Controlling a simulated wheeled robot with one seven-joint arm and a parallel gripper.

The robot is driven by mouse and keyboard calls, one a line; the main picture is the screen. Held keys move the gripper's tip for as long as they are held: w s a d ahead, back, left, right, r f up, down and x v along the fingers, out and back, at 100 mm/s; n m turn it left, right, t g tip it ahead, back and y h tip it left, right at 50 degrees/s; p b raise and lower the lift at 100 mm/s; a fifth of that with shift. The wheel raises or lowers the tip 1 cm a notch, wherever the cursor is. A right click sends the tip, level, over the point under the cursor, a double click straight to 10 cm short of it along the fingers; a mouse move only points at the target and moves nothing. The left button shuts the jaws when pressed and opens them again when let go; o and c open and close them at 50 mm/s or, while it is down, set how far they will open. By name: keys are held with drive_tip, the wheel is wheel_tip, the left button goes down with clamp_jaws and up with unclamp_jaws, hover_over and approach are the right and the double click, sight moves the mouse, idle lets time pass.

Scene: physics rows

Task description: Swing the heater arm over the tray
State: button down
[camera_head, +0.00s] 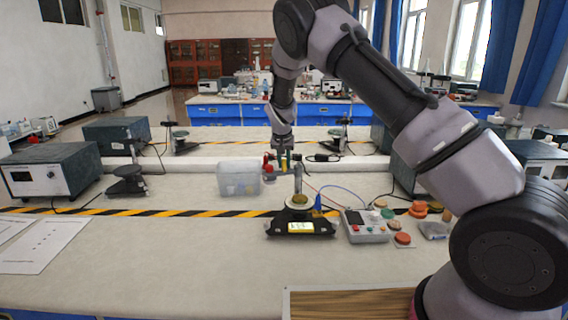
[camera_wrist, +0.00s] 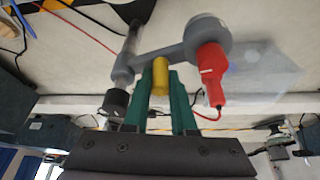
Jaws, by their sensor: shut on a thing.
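The heater arm (camera_wrist: 165,58) is a grey bar on an upright post (camera_head: 298,178), with a round head and a red part (camera_wrist: 212,72) at its free end. In the head view its red end (camera_head: 268,165) points left of the post, toward the clear bin. The tray (camera_head: 299,201) is a small round dish on the black balance (camera_head: 301,226), by the foot of the post. My gripper (camera_head: 284,163) is shut on the yellow handle (camera_wrist: 160,76) of the arm, its green fingers on both sides. The tray does not show clearly in the wrist view.
A clear plastic bin (camera_head: 238,180) stands left of the balance. A grey control box (camera_head: 366,226) with buttons and several round orange and green pieces (camera_head: 418,209) stand to the right. Cables run behind. The front bench is mostly free.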

sight(287, 174)
drive_tip(key=shift+s+d+n+y, duration=0.3)
drive_tip(key=shift+s+n+y, duration=0.15)
drive_tip(key=shift+n, duration=0.65)
drive_tip(key=shift+s+d+n+y, duration=0.35)
drive_tip(key=shift+s+n, duration=0.05)
drive_tip(key=shift+n, duration=0.7)
drive_tip(key=shift+s+d+n+y, duration=0.3)
drive_tip(key=shift+s+n+y, duration=0.15)
drive_tip(key=shift+n, duration=0.65)
drive_tip(key=shift+s+d+n+g+y, duration=0.2)
drive_tip(key=shift+d+n+g+y, duration=0.3)
drive_tip(key=shift+n, duration=0.75)
drive_tip(key=shift+s+d+n+g+y, duration=0.25)
drive_tip(key=shift+d+n, duration=0.4)
drive_tip(key=shift+n, duration=0.65)
drive_tip(key=shift+s+d+n+g+y, duration=0.15)
drive_tip(key=shift+d+n+g+y, duration=0.3)
drive_tip(key=shift+n, duration=0.8)
drive_tip(key=shift+d, duration=0.25)
drive_tip(key=c, duration=0.7)
unclamp_jaws()
drive_tip(key=shift+c, duration=0.2)
